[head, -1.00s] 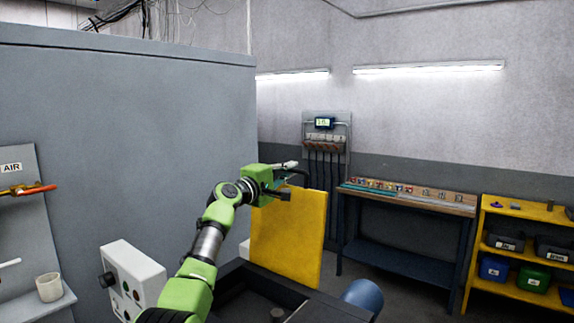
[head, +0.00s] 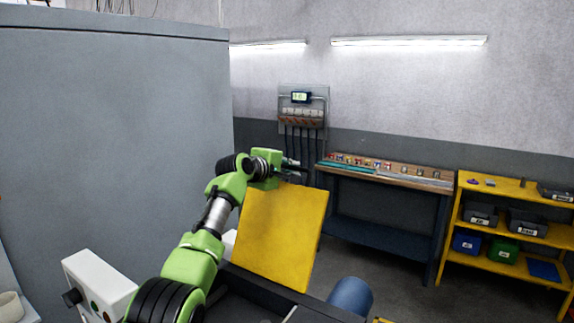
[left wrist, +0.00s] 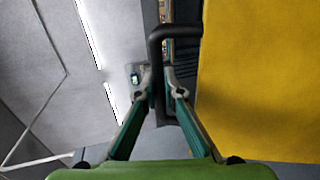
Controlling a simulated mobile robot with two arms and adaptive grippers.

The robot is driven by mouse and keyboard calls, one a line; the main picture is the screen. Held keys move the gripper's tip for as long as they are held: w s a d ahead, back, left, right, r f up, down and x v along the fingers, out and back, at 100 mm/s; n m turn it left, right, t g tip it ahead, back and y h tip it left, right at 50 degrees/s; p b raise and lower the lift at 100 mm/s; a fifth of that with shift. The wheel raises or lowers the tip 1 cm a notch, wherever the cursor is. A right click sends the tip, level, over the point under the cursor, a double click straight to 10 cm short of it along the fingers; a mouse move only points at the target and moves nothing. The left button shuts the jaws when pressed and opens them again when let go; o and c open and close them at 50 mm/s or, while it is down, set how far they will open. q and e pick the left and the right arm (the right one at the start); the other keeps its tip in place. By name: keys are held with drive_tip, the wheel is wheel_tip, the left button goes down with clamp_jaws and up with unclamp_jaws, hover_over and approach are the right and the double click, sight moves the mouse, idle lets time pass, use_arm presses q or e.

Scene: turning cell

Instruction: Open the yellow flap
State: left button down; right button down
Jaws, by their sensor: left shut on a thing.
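The yellow flap (head: 282,235) stands raised and leans back above a dark machine body in the head view. My left gripper (head: 296,170) is at the flap's top edge. In the left wrist view the flap (left wrist: 262,75) fills the right side. There a black bar handle (left wrist: 158,45) bends down between the fingers of my left gripper (left wrist: 160,92), which is shut on it. My right gripper is not in view.
A grey control box (head: 98,288) with buttons stands left of my left arm. A tall grey panel (head: 110,140) rises behind it. A workbench (head: 385,175) and a yellow shelf (head: 520,230) with bins stand at the right, with bare floor before them.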

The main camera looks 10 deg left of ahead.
use_arm(q)
drive_tip(key=shift+f, duration=0.1)
drive_tip(key=c, duration=2.2)
unclamp_jaws()
drive_tip(key=shift+o, duration=0.2)
drive_tip(key=shift+s, duration=0.1)
drive_tip(key=v, duration=1.1)
drive_tip(key=shift+s+a, duration=0.2)
drive_tip(key=shift+s, duration=0.1)
